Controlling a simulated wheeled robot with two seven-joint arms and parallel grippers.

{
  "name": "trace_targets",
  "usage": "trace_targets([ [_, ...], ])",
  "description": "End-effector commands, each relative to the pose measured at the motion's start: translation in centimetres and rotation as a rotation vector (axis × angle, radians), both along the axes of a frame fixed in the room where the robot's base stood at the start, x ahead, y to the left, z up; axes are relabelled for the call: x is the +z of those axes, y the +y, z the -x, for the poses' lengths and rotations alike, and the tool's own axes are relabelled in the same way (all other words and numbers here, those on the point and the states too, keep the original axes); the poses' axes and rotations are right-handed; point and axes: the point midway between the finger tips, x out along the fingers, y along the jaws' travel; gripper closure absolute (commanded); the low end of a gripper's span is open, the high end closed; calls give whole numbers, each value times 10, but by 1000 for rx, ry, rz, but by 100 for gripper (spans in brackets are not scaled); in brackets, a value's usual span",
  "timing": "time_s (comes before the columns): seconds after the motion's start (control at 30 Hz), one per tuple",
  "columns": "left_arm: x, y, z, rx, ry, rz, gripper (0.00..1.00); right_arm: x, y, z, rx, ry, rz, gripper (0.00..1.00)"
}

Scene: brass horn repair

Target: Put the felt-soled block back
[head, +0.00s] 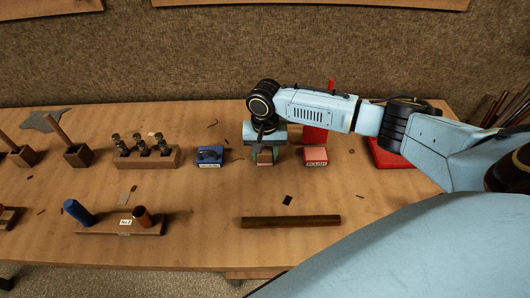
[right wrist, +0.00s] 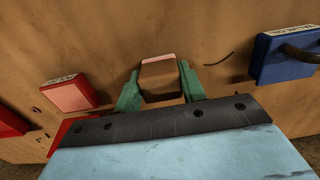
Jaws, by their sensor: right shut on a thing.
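My right gripper (head: 265,157) hangs over the middle of the table, with its green fingers shut on a small brown block. In the right wrist view the block (right wrist: 159,82) sits between the two green fingers and has a paler pinkish face along its far edge. Its underside is hidden, and I cannot tell whether it touches the table. A red, pink-topped box with a white label (head: 315,157) is just right of the gripper. A blue box with a dark handle and a white label (head: 209,156) is on the left. My left gripper is not in view.
A wooden holder with several metal-topped pieces (head: 146,158) stands further left. A long dark wooden bar (head: 291,222) lies in front. A stand with blue and brown cylinders (head: 120,228) is at front left. A red upright piece (head: 315,134) stands behind the red box.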

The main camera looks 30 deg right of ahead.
Motion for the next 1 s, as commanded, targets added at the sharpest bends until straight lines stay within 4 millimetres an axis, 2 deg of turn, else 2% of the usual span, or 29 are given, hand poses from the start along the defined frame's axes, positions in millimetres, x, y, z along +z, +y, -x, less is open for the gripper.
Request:
trace_targets([
  [0.23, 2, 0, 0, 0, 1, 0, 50, -2, 0, 0, 0, 1, -1, 78],
  [0.27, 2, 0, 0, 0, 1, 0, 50, -2, 0, 0, 0, 0, 0, 56],
  [0.4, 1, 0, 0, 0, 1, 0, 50, -2, 0, 0, 0, 0, 0, 38],
  [0.77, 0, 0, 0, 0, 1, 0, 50, 3, 0, 0, 0, -2, 1, 38],
  [0.87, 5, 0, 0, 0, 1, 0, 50, 17, 0, -1, 0, -1, 0, 38],
  [1.0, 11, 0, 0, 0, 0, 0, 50, 47, 0, -1, 1, -3, -2, 38],
])
